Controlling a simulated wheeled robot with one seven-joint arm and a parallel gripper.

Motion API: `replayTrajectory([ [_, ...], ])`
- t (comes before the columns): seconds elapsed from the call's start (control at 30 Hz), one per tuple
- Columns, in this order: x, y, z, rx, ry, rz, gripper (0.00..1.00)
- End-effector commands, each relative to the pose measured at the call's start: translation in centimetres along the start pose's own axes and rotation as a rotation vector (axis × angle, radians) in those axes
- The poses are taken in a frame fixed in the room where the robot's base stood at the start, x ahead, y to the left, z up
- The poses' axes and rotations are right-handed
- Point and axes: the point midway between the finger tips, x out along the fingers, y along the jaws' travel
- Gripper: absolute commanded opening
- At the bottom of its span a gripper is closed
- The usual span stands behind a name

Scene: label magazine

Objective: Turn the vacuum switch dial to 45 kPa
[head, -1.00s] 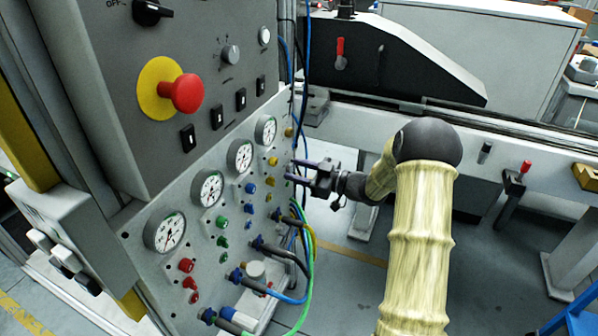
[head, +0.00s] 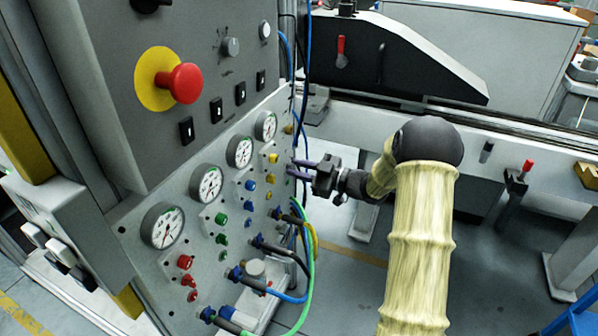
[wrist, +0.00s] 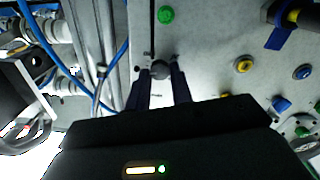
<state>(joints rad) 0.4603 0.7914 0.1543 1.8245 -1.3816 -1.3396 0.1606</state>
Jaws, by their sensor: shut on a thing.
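The vacuum switch dial (wrist: 160,69) shows in the wrist view as a small dark round knob on the pale grey panel (wrist: 205,70). My gripper (wrist: 161,77) has its two dark fingers on either side of this knob and is shut on it. Its marks and setting are too small to read. In the head view my gripper (head: 296,168) reaches from the right to the far right edge of the panel. There the knob is hidden by the fingers and the panel's edge.
Several round gauges (head: 208,184) and coloured push fittings stand out from the panel. A red emergency button (head: 185,83) sits above. Blue, green and black hoses (head: 309,270) hang close below my gripper. In the wrist view, blue tubes (wrist: 45,50) run left of the knob.

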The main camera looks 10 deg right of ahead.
Motion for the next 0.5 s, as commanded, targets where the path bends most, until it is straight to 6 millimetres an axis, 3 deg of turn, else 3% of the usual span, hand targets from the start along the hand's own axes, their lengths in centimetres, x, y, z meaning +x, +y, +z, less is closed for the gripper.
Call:
replayTrajectory([
  [0.5, 0.04, -0.33, 0.53, -0.468, 0.0, -0.002, 0.0],
])
